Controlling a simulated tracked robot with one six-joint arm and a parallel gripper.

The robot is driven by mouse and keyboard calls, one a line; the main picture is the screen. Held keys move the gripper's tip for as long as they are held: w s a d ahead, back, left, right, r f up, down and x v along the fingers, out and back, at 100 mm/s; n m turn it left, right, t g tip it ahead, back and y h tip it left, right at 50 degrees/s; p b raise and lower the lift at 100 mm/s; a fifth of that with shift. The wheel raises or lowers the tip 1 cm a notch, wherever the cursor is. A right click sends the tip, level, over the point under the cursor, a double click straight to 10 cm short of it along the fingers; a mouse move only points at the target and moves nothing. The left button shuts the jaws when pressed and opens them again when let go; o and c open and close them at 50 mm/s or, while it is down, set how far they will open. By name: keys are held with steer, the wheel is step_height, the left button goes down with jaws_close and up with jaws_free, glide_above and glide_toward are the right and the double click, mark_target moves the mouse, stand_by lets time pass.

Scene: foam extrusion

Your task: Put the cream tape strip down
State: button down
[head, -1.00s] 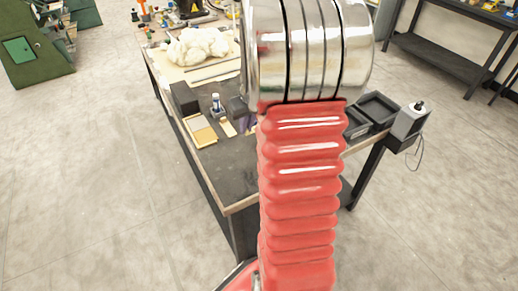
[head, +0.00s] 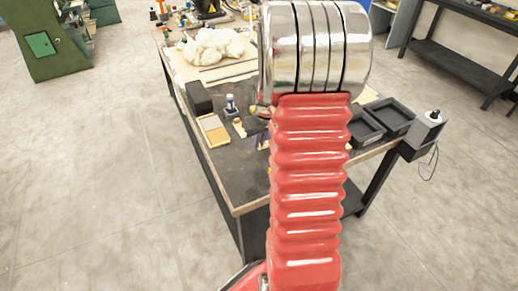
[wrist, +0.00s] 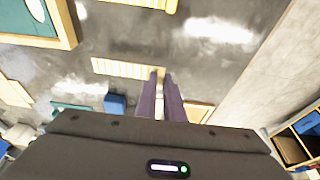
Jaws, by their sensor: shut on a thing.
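The cream tape strip (wrist: 124,68) shows in the wrist view as a pale ribbed bar above the dark tabletop (wrist: 205,70). Its right end is at the purple fingertips of my gripper (wrist: 161,73), which is shut on it. The rest of it sticks out to the left. I cannot tell whether its underside touches the table. In the head view my red arm hides most of the gripper; only a little purple (head: 262,143) shows left of the arm. A small cream piece (head: 239,128) lies there, but I cannot tell if it is the same strip.
A cream-framed panel (head: 213,130), a small bottle (head: 231,104) and a black box (head: 199,98) stand on the left. Black trays (head: 388,116) and a grey box with a knob (head: 428,126) are at the right edge. The front tabletop (head: 238,175) is clear.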

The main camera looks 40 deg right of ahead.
mark_target(259, 148)
steer(key=shift+f, duration=0.1)
steer(key=shift+f, duration=1.75)
steer(key=c, duration=1.9)
jaws_free()
steer(key=shift+o, duration=0.2)
steer(key=v, duration=1.2)
